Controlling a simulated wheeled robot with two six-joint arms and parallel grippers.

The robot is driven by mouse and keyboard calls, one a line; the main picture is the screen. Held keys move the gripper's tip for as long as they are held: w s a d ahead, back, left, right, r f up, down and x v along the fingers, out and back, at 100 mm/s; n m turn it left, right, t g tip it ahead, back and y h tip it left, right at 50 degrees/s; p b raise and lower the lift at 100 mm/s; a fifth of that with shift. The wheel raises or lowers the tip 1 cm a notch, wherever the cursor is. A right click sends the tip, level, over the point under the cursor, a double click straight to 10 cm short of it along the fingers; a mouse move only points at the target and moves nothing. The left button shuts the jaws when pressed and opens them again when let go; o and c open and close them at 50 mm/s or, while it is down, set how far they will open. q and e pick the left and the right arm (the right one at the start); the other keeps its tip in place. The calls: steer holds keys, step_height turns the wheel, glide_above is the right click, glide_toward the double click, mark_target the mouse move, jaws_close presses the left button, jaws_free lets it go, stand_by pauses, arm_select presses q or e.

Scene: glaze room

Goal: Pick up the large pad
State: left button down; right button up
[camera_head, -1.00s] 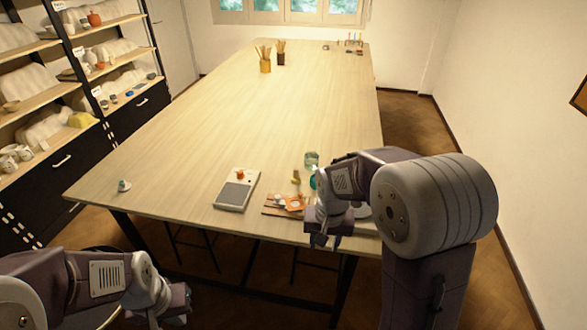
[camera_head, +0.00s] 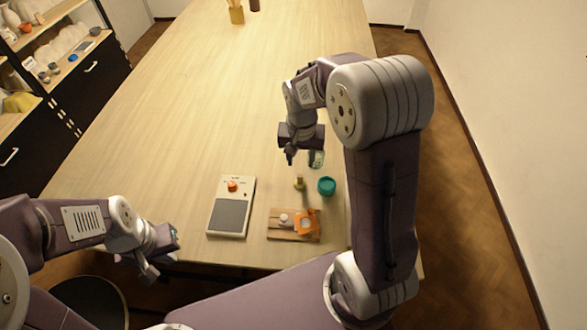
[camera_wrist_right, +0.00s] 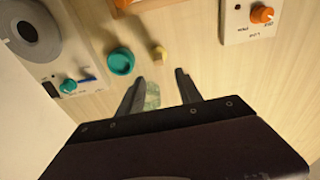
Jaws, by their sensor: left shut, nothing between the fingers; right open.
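I cannot tell for sure which thing is the large pad. A pale box (camera_head: 231,205) with a dark grey flat panel and an orange knob lies near the table's front edge. A small yellowish piece (camera_head: 299,183) stands beside a teal round pot (camera_head: 326,186); both show in the right wrist view, the piece (camera_wrist_right: 160,53) right of the pot (camera_wrist_right: 120,61). My right gripper (camera_head: 303,155) is open above the table, its fingers pointing down. A clear greenish glass (camera_wrist_right: 152,95) shows past its fingers (camera_wrist_right: 160,78). My left gripper (camera_head: 160,258) is shut and empty at the front edge.
A wooden board (camera_head: 282,236) with an orange item lies right of the pale box. A device with a round grey disc (camera_wrist_right: 36,30) shows in the right wrist view. The table's far middle is clear up to a brush holder (camera_head: 237,15). Shelves stand left.

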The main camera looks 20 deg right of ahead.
mark_target(300, 176)
steer(key=f, duration=0.1)
steer(key=s+f, duration=0.1)
steer(key=f, duration=0.1)
steer(key=shift+d+f, duration=0.15)
steer(key=shift+w+f, duration=0.2)
steer(key=shift+w, duration=0.1)
step_height(300, 176, down, 5)
steer(key=shift+r+p, duration=0.2)
steer(key=shift+p, duration=0.35)
steer(key=shift+w+f, duration=0.15)
steer(key=shift+w, duration=0.05)
steer(key=c, duration=0.7)
arm_select(q)
steer(key=shift+s+r, duration=0.6)
steer(key=shift+r, duration=0.1)
arm_select(e)
jaws_close()
